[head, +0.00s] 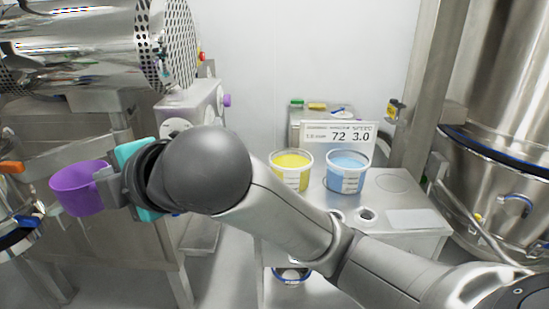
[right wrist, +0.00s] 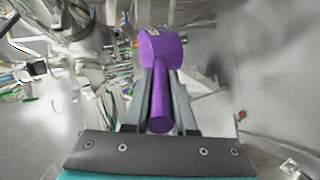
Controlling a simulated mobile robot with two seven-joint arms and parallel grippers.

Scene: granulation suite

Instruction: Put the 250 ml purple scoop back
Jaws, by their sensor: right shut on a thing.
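The purple scoop (head: 80,188) is at the left of the head view, off the ground and in front of a steel cabinet. My right gripper (head: 106,186) is shut on it; the arm reaches across from the lower right. In the right wrist view the scoop (right wrist: 161,48) points away from the camera, its handle lying between the two fingers of the gripper (right wrist: 160,90). The scoop's volume marking cannot be read. My left gripper is not in view.
A steel table (head: 425,238) at the right holds a yellow tub (head: 291,172), a blue tub (head: 347,174), a sign (head: 338,135) and round holders (head: 367,216). A large steel vessel (head: 500,190) stands at far right. A perforated steel drum (head: 85,45) is at upper left.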

